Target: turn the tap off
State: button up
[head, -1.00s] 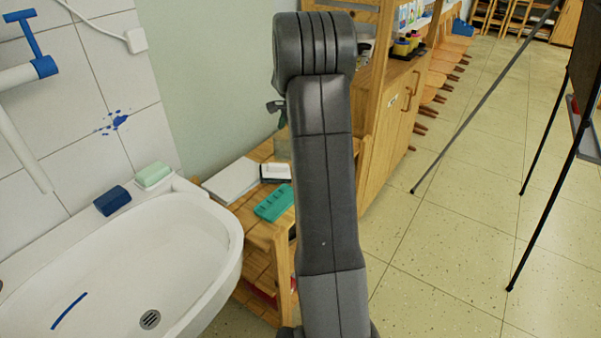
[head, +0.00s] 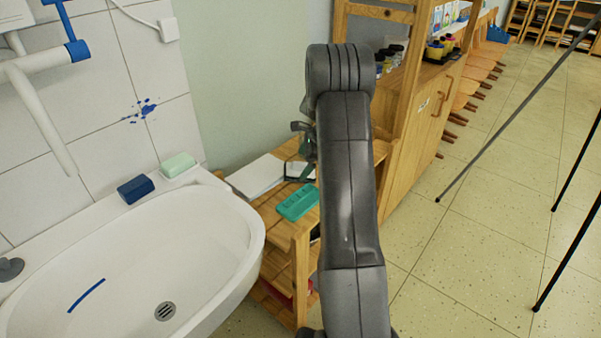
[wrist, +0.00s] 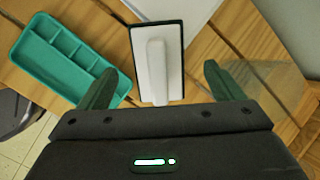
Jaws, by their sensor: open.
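The tap (head: 40,115) is at the upper left of the head view, a white wall-mounted spout with a blue lever handle (head: 66,30) standing up from its blue end. No water shows coming from the spout. The white sink (head: 130,250) lies below it. My gripper is mostly hidden behind my arm in the head view, over the wooden shelf unit, well to the right of the tap. In the wrist view my gripper (wrist: 158,85) is open, with its two green fingers apart and nothing held between them.
A teal compartment tray (wrist: 62,58) and a white-handled board eraser (wrist: 157,62) lie on the wooden shelf top below my gripper. A blue block (head: 136,189) and a pale green soap (head: 178,165) sit on the sink's rim. An easel's dark legs stand right on open floor.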

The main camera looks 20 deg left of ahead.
aim_at(303, 163)
jog(key=x, duration=0.4)
jog(key=shift+f, duration=0.2)
jog(key=c, duration=1.2)
jog(key=shift+r, duration=0.1)
